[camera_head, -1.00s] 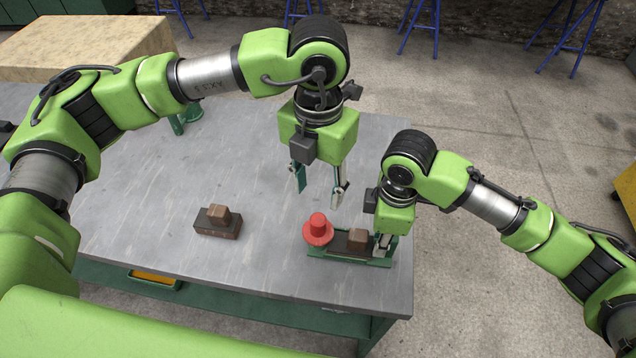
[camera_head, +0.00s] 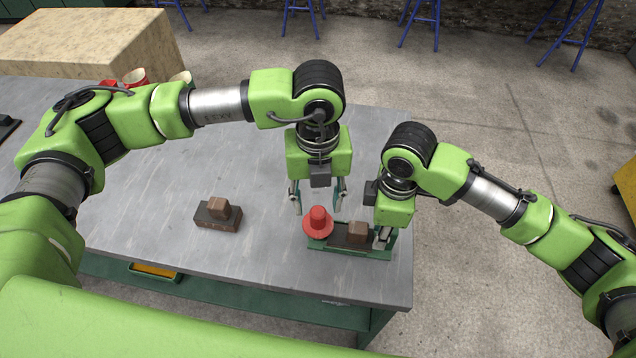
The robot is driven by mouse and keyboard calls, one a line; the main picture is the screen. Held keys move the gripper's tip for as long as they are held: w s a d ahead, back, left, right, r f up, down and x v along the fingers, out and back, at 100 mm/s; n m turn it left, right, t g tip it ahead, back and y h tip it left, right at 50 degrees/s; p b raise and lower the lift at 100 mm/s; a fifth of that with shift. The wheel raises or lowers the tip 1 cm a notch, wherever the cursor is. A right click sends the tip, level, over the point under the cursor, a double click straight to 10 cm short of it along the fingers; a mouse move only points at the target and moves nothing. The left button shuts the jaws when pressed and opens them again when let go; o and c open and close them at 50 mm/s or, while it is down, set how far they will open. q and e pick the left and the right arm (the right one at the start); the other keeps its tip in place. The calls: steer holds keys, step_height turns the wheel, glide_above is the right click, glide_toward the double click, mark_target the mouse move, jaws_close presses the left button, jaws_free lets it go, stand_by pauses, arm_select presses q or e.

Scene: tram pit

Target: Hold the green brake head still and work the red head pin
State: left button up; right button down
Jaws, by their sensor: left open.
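The green brake head (camera_head: 373,252) lies near the table's front right corner, with a dark block and a brown piece set in it. The red head pin (camera_head: 318,222) stands upright at its left end, a wide flange with a narrower knob on top. My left gripper (camera_head: 317,204) is open and empty, pointing down, its two fingers apart just above and behind the red pin. My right gripper (camera_head: 382,238) is down at the right end of the brake head. Its arm hides most of the fingers, so I cannot tell whether they are closed on it.
A dark block with a brown piece on top (camera_head: 218,213) lies left of the brake head. Red and pale cups (camera_head: 135,78) stand at the back left, by a tan box (camera_head: 85,45). The grey table (camera_head: 150,200) between is clear.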

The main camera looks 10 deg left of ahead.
mark_target(318, 210)
arm_select(q)
steer(key=shift+f, duration=2.5)
jaws_close()
